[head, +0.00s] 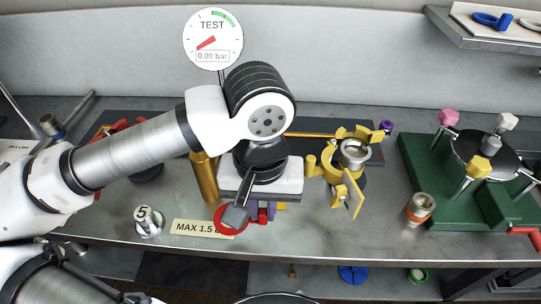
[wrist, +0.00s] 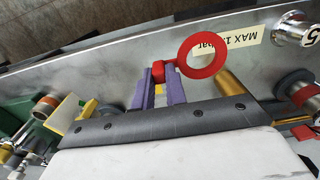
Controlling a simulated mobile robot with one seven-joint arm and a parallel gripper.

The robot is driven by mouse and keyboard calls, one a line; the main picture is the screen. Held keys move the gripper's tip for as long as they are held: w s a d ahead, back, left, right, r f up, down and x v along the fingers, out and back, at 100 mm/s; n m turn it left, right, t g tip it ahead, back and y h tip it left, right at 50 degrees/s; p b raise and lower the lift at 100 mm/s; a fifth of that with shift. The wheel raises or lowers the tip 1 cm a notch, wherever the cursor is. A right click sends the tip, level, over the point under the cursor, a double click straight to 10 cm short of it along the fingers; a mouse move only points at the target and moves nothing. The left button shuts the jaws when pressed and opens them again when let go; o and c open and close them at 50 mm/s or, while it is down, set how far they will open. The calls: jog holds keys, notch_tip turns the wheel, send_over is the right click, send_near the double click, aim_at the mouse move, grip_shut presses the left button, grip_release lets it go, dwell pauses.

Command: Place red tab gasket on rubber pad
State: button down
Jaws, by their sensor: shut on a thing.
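The red tab gasket is a red ring with a blocky tab; it shows in the head view (head: 217,213) and the wrist view (wrist: 182,57). My gripper (wrist: 160,76) is shut on the tab between its purple fingers, and the ring sticks out to one side. In the head view my gripper (head: 267,213) is above the front part of the steel bench, partly hidden by my wrist. A dark flat mat (head: 375,152) lies at the back of the bench, partly behind my arm. Another dark mat (head: 190,270) lies below the bench front. I cannot tell which is the rubber pad.
A yellow clamp fitting (head: 355,180) stands right of my gripper, with a metal-and-orange coupling (head: 420,208) beyond it. A green base (head: 420,170) with coloured knobs is at right. A 5-marked weight (head: 147,221) and pressure label (head: 200,228) are left. A brass cylinder (head: 205,180) stands behind.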

jog(key=w+p, duration=0.2)
jog(key=w, duration=0.2)
jog(key=w+f+p, duration=0.1)
jog(key=w+p, duration=0.1)
jog(key=w, duration=0.2)
jog(key=w+f+p, duration=0.1)
jog(key=w+p, duration=0.2)
jog(key=w, duration=0.1)
jog(key=shift+w+f, duration=0.2)
jog(key=shift+w, duration=0.2)
notch_tip(320, 180, down, 4)
jog(key=shift+r+p, duration=0.1)
jog(key=shift+p, duration=0.8)
jog(key=shift+w+f+p, duration=0.15)
jog(key=shift+f+p, duration=0.05)
jog(key=shift+p, duration=0.15)
jog(key=shift+f, duration=0.3)
jog(key=shift+f+b, duration=0.25)
jog(key=shift+b, duration=0.25)
jog(key=c, duration=1.4)
grip_release()
jog(key=shift+r, duration=0.1)
jog(key=shift+c, duration=0.2)
